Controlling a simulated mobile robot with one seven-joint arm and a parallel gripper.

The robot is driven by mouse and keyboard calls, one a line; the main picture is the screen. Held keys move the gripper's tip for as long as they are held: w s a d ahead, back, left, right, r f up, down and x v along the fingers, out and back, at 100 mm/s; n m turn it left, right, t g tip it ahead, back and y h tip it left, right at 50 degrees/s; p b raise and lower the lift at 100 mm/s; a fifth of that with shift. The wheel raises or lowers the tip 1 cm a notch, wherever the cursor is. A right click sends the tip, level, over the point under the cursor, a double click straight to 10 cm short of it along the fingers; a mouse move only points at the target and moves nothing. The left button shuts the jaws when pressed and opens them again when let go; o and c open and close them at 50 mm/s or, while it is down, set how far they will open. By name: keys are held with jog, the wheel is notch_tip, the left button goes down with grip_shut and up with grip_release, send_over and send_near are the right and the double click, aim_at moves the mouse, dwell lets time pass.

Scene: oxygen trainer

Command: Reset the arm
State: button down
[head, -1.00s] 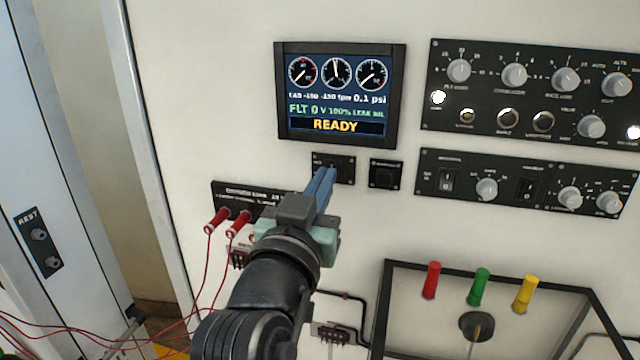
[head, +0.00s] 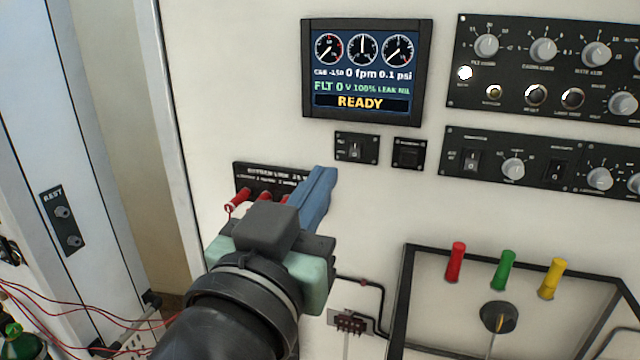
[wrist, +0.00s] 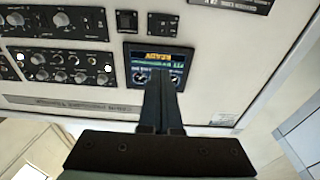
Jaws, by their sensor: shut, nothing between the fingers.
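My gripper (head: 322,178) is in the middle of the head view, its blue fingers together and empty. It is in front of the white panel, below the small rocker switch plate (head: 357,148), and appears apart from it. It partly covers the oxygen hose plate (head: 270,172) and its red plugs. In the wrist view my gripper (wrist: 160,78) points toward the display screen (wrist: 158,57), which looks upside down there. In the head view the display (head: 361,102) reads READY and FLT 0.
Knob panels (head: 545,60) fill the upper right. Thin red wires (head: 45,300) hang at lower left beside the REST plate (head: 62,222).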

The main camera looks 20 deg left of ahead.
jog(key=s+d+r+t+b, duration=0.1)
jog(key=s+d+r+t, duration=0.2)
jog(key=r, duration=0.4)
jog(key=s+d+r+t+b, duration=0.2)
jog(key=s+d+r+t, duration=0.2)
jog(key=d+r, duration=0.3)
jog(key=shift+d+r+t, duration=0.2)
jog(key=shift+d+t, duration=0.3)
jog(key=shift+d, duration=0.2)
